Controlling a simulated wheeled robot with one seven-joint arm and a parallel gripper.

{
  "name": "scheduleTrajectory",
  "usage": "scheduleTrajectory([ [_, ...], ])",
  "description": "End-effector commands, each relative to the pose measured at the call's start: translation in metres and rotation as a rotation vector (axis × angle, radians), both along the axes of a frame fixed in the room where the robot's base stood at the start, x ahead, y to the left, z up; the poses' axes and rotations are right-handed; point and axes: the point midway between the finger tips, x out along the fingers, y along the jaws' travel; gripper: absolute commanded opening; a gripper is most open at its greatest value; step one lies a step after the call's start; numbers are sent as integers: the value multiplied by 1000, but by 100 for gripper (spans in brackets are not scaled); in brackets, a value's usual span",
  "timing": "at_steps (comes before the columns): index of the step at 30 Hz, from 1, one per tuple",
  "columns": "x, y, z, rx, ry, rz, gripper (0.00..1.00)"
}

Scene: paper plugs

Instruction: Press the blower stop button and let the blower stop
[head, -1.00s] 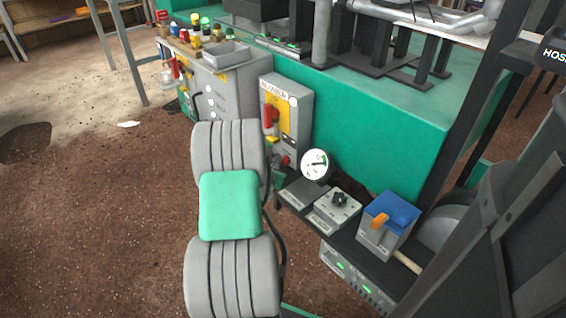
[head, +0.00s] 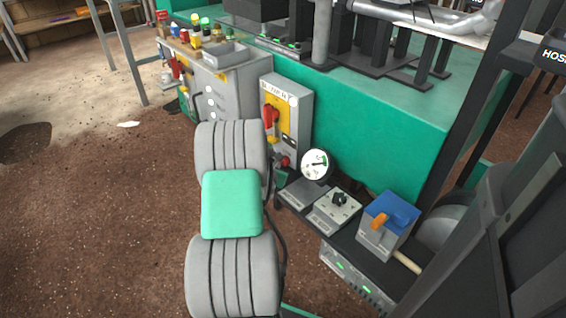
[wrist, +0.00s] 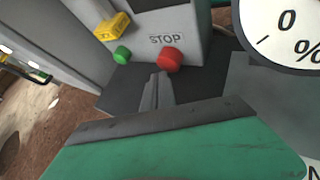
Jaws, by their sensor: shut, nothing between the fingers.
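The red stop button (wrist: 169,59) sticks out under the word STOP on a grey box in the wrist view. In the head view the red button (head: 285,161) is at the foot of the grey control box (head: 299,105). My gripper (wrist: 161,74) is shut and empty, its dark fingertips just below and left of the button. I cannot tell whether they touch it. In the head view the gripper is mostly hidden behind my arm. A green button (wrist: 122,55) sits left of the red one. Whether the blower runs cannot be seen.
A yellow block (wrist: 112,27) is above the green button. A round gauge (head: 316,164) stands close right of the gripper. A knob panel (head: 338,210) and a blue-topped box with an orange lever (head: 389,222) share the dark shelf. The green bench wall (head: 375,135) is behind.

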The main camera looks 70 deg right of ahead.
Motion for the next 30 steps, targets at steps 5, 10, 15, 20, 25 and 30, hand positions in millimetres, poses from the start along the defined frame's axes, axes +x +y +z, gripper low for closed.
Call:
scheduleTrajectory([
  [5,0,0,0,0,0,0,0],
  [10,0,-1,0,-1,0,0,0],
  [15,-1,-3,0,-1,0,0,0],
  [20,-2,-5,0,-1,1,0,0],
  [25,-3,-7,1,-1,1,0,0],
  [30,-4,-9,1,-2,0,0,0],
])
